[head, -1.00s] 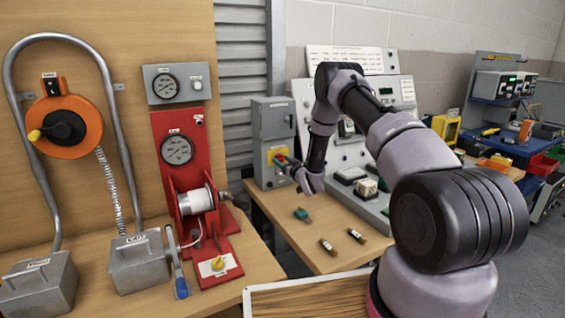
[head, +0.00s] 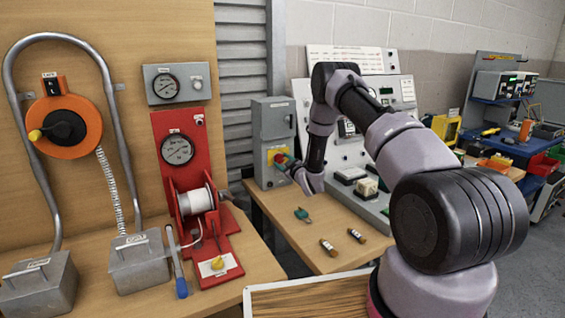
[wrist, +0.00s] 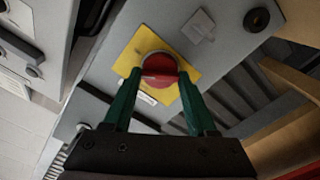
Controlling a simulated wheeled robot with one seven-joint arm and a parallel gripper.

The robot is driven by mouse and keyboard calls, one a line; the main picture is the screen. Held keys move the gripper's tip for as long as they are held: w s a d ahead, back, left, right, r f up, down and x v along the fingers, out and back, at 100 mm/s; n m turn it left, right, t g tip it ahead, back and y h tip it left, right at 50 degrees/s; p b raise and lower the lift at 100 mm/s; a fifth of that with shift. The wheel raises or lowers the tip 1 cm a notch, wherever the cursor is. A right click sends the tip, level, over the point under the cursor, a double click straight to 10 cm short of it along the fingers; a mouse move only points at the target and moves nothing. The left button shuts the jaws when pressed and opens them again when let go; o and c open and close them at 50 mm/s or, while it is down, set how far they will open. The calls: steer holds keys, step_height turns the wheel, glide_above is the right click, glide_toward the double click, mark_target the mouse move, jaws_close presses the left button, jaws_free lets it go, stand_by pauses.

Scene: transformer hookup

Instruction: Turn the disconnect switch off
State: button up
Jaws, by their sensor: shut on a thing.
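The disconnect switch is a red rotary knob (wrist: 158,66) on a yellow plate (wrist: 128,58), on the front of a grey box. In the head view the grey box (head: 272,118) stands at the back left of the bench, with the yellow plate low on its front. My gripper (wrist: 160,77) has its two green fingers on either side of the knob, shut on it. In the head view my gripper (head: 287,163) is at the box front and partly hides the knob. The knob's position marks are not readable.
A grey instrument panel (head: 342,178) stands right of the box. A red winch stand (head: 178,150) is to the left, past a gap.

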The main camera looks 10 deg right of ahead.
steer(key=n, duration=0.5)
steer(key=shift+a+n, duration=0.1)
steer(key=shift+n, duration=0.2)
steer(key=n, duration=0.5)
steer(key=shift+f, duration=0.15)
steer(key=shift+n, duration=0.3)
steer(key=o, duration=1.4)
steer(key=shift+c, duration=0.2)
steer(key=shift+s, duration=0.15)
steer(key=v, duration=1)
steer(key=shift+s, duration=0.3)
